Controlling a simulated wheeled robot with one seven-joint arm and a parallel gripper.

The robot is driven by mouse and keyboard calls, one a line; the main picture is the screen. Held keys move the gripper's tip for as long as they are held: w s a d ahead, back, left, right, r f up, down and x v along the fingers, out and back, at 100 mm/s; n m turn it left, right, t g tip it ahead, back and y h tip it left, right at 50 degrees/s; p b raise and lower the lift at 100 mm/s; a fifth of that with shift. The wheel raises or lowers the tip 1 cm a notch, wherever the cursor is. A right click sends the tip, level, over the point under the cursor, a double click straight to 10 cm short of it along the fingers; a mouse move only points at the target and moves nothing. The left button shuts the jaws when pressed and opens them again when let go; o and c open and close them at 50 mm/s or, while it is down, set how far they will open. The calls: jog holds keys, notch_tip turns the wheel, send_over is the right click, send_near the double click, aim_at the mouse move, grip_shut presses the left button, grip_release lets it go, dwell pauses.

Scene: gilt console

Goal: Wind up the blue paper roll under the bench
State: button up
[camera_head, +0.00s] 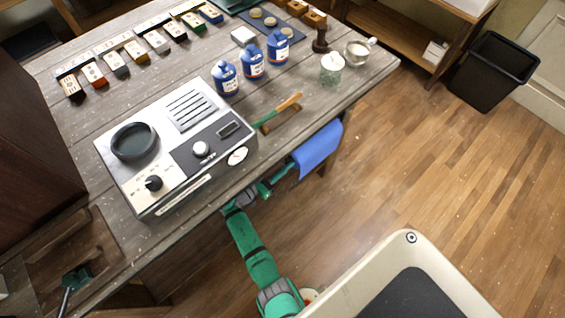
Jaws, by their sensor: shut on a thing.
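The blue paper (318,149) hangs as a sheet below the front edge of the bench (349,88), near its right end. The roll it comes from is mostly hidden under the bench top. My green arm reaches up from the bottom of the view to the bench's front edge. My gripper (284,172) is at the left edge of the blue sheet, just under the bench edge. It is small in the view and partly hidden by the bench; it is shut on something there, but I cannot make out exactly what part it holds.
A grey device (176,144) stands at the bench's front edge. A black bin (493,71) stands at right. Floor right of the bench is clear.

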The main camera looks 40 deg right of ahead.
jog(key=n, duration=0.6)
jog(key=shift+w+n, duration=0.15)
jog(key=shift+n, duration=0.15)
jog(key=n, duration=0.6)
jog(key=shift+w+f, duration=0.1)
jog(key=shift+f, duration=0.05)
jog(key=n, duration=1.3)
jog(key=shift+f, duration=0.3)
jog(key=o, duration=1.1)
jog(key=shift+c, duration=0.2)
jog(key=shift+a, duration=0.15)
